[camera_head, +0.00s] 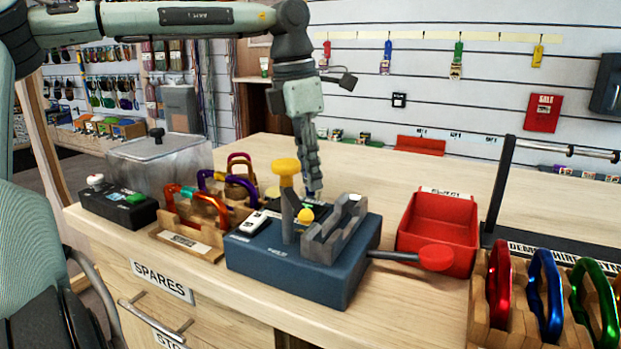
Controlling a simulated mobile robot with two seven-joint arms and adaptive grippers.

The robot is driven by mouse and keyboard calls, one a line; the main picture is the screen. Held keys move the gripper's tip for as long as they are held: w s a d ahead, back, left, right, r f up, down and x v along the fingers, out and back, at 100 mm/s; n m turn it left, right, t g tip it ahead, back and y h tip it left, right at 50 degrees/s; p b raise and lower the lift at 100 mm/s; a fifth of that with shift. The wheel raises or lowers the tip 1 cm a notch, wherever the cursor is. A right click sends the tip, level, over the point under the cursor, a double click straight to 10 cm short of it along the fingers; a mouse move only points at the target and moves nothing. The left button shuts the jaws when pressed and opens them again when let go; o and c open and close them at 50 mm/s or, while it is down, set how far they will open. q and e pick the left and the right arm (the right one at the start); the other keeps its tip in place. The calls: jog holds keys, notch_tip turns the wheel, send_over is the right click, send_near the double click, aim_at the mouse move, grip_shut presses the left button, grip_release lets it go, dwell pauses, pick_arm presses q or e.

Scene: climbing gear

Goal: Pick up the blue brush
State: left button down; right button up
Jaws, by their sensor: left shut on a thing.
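My left gripper (311,180) reaches down from above, behind the dark blue fixture (300,277) on the wooden counter. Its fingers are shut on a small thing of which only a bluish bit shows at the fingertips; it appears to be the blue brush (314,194). The rest of the brush is hidden by the fingers and the fixture's grey uprights. I cannot tell whether the brush touches the surface below. My right gripper is not in view.
The fixture has a yellow knob (286,166) and a red-ended lever (436,257). A red bin (438,231) stands to its right, a wooden carabiner rack (187,242) to its left. More carabiners (545,290) stand at front right.

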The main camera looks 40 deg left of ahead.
pick_arm(q)
jog(key=shift+r, duration=0.6)
notch_tip(320, 180, up, 3)
jog(key=shift+f, duration=0.2)
jog(key=w+r+p, duration=0.1)
jog(key=w+r, duration=0.6)
jog(key=w, duration=0.4)
jog(key=shift+w+a, duration=0.3)
jog(key=shift+w, duration=0.05)
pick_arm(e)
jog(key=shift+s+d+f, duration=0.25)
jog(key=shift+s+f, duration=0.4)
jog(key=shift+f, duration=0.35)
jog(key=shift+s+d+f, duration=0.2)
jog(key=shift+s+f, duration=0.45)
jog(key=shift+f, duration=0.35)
